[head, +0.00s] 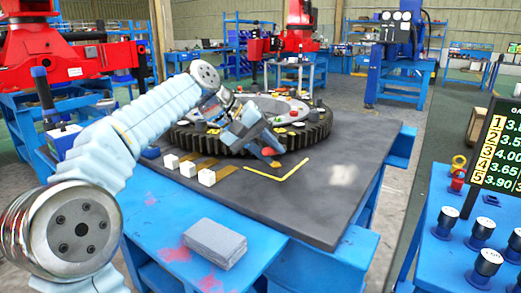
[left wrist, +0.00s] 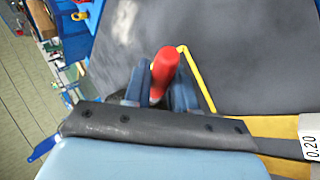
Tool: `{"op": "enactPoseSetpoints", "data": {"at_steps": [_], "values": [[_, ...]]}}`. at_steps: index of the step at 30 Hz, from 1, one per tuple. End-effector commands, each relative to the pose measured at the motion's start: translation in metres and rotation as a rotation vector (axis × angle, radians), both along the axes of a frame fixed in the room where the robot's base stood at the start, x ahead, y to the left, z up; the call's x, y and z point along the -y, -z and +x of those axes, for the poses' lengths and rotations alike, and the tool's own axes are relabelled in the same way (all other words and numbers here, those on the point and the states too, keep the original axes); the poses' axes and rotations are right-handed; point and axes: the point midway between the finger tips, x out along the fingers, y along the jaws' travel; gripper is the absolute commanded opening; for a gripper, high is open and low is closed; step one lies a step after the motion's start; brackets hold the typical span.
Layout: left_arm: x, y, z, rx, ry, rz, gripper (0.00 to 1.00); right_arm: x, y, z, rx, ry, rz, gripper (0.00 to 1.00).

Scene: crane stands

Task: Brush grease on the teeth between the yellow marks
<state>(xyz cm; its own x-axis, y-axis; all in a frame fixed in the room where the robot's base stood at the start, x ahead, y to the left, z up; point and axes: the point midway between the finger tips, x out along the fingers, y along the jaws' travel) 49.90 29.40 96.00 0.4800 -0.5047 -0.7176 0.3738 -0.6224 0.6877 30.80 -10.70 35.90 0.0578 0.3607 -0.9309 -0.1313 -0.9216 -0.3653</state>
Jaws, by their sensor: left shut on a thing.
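A large dark toothed ring (head: 318,133) lies flat on the dark table top. My left arm reaches over the near table to it. My left gripper (head: 265,147) is at the ring's near side, low over the table. In the left wrist view my left gripper (left wrist: 160,88) is shut on a red handle (left wrist: 164,66), which sticks up between the two fingers. The red end also shows in the head view (head: 268,152). The tool's lower end and any bristles are hidden. I cannot make out yellow marks on the teeth. My right gripper is not in view.
White blocks (head: 207,178) with brass strips lie before the ring. A yellow angle line (head: 290,176) is on the dark table top (head: 345,205). A grey block (head: 215,243) lies on the blue front. Black cylinders (head: 488,262) stand at right. The table's right part is clear.

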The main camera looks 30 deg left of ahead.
Motion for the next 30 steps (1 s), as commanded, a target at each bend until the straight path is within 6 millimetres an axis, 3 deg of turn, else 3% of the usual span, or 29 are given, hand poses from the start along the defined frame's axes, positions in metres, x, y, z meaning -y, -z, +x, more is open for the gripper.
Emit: {"op": "enactPoseSetpoints", "data": {"at_steps": [10,30], "values": [[0.016,0.000,0.020,0.007,-0.008,0.003,0.00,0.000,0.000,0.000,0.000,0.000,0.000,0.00],[-0.014,0.000,-0.010,0.006,-0.009,0.003,0.00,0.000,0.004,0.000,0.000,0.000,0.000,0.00]]}}
